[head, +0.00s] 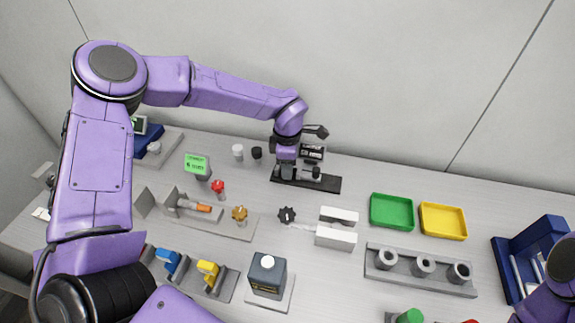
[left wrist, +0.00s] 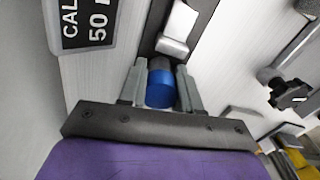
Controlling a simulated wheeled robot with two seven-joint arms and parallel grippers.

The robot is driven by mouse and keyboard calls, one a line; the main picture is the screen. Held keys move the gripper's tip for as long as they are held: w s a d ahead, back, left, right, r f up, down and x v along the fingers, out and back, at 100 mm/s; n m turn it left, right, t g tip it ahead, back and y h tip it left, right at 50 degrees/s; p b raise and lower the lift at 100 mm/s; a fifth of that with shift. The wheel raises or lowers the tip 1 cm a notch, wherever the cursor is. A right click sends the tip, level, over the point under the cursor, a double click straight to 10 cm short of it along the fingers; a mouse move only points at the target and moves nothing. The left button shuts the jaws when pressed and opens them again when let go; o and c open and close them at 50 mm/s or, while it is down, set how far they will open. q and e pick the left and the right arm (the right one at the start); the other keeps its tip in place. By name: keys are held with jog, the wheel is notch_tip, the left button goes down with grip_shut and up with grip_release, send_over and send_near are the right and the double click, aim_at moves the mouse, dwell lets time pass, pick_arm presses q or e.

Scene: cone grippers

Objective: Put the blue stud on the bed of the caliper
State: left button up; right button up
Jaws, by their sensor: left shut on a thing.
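My left gripper (head: 287,172) is at the back of the bench, over the left part of the caliper's black base (head: 328,184). In the left wrist view, its two grey fingers (left wrist: 160,90) are shut on the blue stud (left wrist: 160,92), a short cylinder with a grey part beyond the blue. The caliper's metal block (left wrist: 178,28) is just beyond the stud; I cannot tell whether they touch. The gripper hides the stud in the head view. The right gripper is out of view; only part of my right arm shows at lower right.
A dark sign (left wrist: 88,22) with "CAL" and "50" stands beside the caliper. Green (head: 391,212) and yellow (head: 443,221) trays lie to the right. A grey block with several round sockets (head: 420,270) is in front of them. A dark knob (head: 287,214) lies near the middle.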

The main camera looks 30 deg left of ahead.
pick_arm(q)
jog(key=shift+f, duration=0.2)
jog(key=o, duration=1)
jog(key=shift+o, duration=0.2)
notch_tip(320, 180, up, 12)
jog(key=shift+r+b, duration=0.25)
jog(key=shift+b, duration=0.2)
